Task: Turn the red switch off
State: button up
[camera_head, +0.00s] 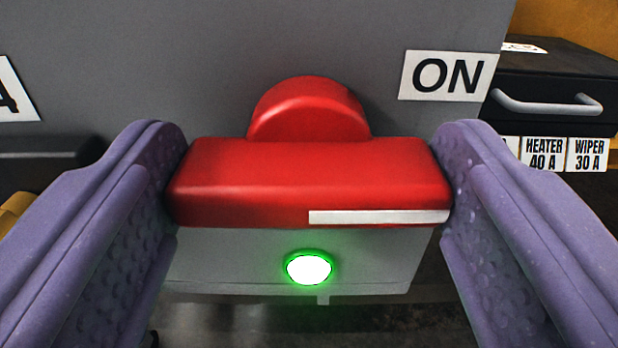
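The red switch (310,180) is a wide bar handle with a rounded hub behind it, on a grey panel. The bar lies level across the view, and a white stripe marks its right half, towards the side with the "ON" label (447,75). A round green lamp (309,269) below the bar is lit. My gripper (312,185) has one purple finger at each end of the bar. Both fingers sit flush against the bar's ends, with no gap showing. The inner fingertip faces are partly hidden by the bar.
A dark box with a grey handle (548,104) stands at the right, above "HEATER 40 A" (544,154) and "WIPER 30 A" (587,155) labels. A partly cut-off white label (14,92) is at the left. Dark floor shows below the panel.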

jog(key=shift+r+n+p, duration=0.1)
jog(key=shift+n+p, duration=0.2)
jog(key=shift+n, duration=0.1)
jog(key=n+p, duration=0.2)
jog(key=n, duration=0.1)
jog(key=n+p, duration=0.3)
jog(key=n, duration=0.2)
jog(key=shift+a, duration=0.1)
jog(key=n+p, duration=0.2)
jog(key=n, duration=0.2)
jog(key=shift+n, duration=0.4)
jog(key=n, duration=0.1)
jog(key=n+p, duration=0.1)
jog(key=n, duration=0.2)
jog(key=shift+f, duration=0.25)
jog(key=shift+n+p, duration=0.3)
